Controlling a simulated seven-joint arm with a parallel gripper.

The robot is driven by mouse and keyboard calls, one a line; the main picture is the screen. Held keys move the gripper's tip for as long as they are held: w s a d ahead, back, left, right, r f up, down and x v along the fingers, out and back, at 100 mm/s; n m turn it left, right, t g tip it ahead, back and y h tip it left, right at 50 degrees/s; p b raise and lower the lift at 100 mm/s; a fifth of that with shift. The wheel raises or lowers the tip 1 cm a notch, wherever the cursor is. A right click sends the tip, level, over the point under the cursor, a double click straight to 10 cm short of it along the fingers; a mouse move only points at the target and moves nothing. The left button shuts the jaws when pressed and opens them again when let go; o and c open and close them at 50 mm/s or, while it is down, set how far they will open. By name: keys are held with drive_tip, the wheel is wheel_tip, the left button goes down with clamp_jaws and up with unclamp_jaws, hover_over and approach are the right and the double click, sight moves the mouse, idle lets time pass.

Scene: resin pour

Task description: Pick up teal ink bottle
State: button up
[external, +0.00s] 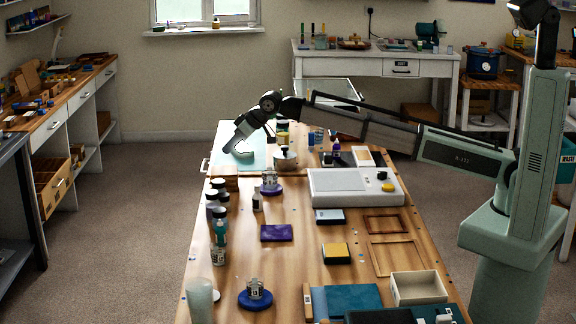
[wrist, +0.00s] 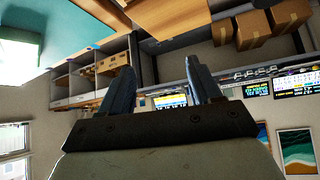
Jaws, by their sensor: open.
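A teal bottle with a dark cap (external: 220,232), which looks like the teal ink bottle, stands upright in the row of small bottles along the left edge of the wooden bench. My gripper (external: 238,150) is at the far end of the bench, over or beside a pale teal mat (external: 225,146), well behind the bottle. In the wrist view my gripper (wrist: 160,80) shows two fingers apart with nothing between them. That view faces shelves and screens, and the bottle is not in it.
Dark-capped bottles (external: 212,205) and a labelled jar (external: 218,256) stand close around the teal bottle. A metal pot (external: 285,160) is near my gripper. A white device (external: 355,187) is at the bench's right. Bare wood lies around the purple cloth (external: 277,233).

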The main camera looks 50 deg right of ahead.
sight(221, 226)
drive_tip(key=s+a+n, duration=0.1)
drive_tip(key=s+a, duration=0.3)
drive_tip(key=a, duration=0.1)
drive_tip(key=s+a+g, duration=0.1)
drive_tip(key=s+a, duration=0.4)
drive_tip(key=s+a+r+n+g, duration=0.1)
drive_tip(key=s+a, duration=0.3)
drive_tip(key=a, duration=0.1)
drive_tip(key=shift+s+n, duration=0.3)
drive_tip(key=s+a+r+n+g, duration=0.1)
drive_tip(key=s+a, duration=0.5)
drive_tip(key=s, duration=0.2)
drive_tip(key=s+a+n+g, duration=0.2)
drive_tip(key=s+a, duration=0.3)
drive_tip(key=s, duration=0.3)
drive_tip(key=x, duration=0.8)
drive_tip(key=shift+s, duration=0.15)
drive_tip(key=shift+s+x, duration=0.2)
drive_tip(key=shift+x, duration=0.7)
drive_tip(key=shift+s+x, duration=0.15)
drive_tip(key=shift+x, duration=0.8)
drive_tip(key=shift+s+x, duration=0.2)
drive_tip(key=shift+x, duration=0.7)
drive_tip(key=shift+w+d+f, duration=0.1)
drive_tip(key=shift+w, duration=0.05)
drive_tip(key=c, duration=1.1)
